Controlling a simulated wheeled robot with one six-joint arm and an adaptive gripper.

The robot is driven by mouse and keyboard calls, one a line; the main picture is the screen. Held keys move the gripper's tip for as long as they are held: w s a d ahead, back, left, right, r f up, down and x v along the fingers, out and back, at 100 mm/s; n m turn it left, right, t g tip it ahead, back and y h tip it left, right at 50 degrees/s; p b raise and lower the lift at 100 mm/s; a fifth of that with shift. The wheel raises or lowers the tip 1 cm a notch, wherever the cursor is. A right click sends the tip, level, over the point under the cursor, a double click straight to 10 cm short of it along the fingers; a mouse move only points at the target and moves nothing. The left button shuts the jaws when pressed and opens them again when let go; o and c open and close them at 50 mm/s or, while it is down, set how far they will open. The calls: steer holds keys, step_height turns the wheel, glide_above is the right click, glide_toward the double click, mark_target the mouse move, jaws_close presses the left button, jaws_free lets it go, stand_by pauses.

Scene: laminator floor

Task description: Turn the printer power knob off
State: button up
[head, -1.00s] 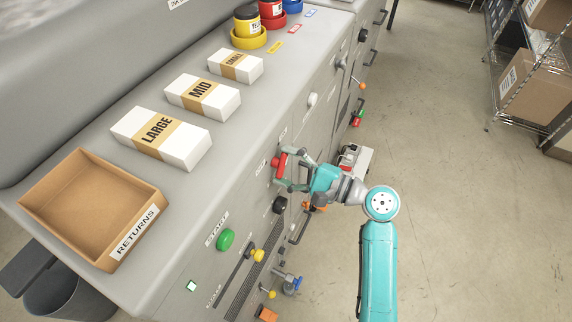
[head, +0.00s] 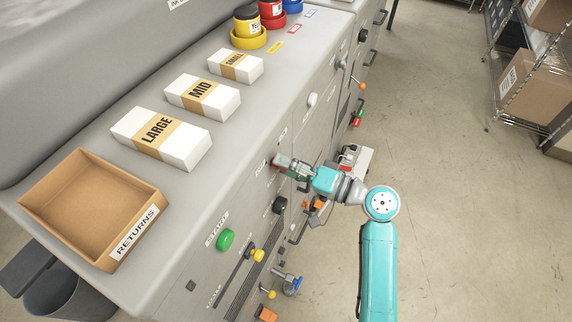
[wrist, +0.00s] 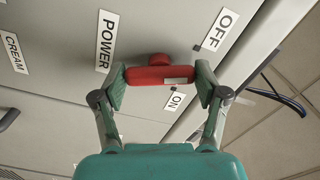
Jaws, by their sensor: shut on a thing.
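The red power knob (wrist: 160,75) is a bar with a white mark on its right half, below a round red hub. It sits on the grey printer panel (wrist: 60,75) beside the POWER label (wrist: 106,40). The OFF label (wrist: 219,30) is at upper right and the ON label (wrist: 175,101) just below the bar. The white mark is on the side near both labels. My gripper (wrist: 160,84) is shut on the knob, one finger at each end of the bar. In the head view, my gripper (head: 283,164) mostly hides the knob.
A dark knob (head: 280,204), green START button (head: 225,240) and yellow slider handle (head: 257,255) are nearby on the panel. A small square indicator (head: 190,286) is dark. A returns tray (head: 40,190) and paper packs lie on top.

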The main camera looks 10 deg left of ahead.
steer(key=shift+f+n, duration=0.1)
steer(key=shift+n, duration=2.2)
steer(key=o, duration=1.2)
steer(key=shift+c, duration=0.2)
steer(key=v, duration=1.2)
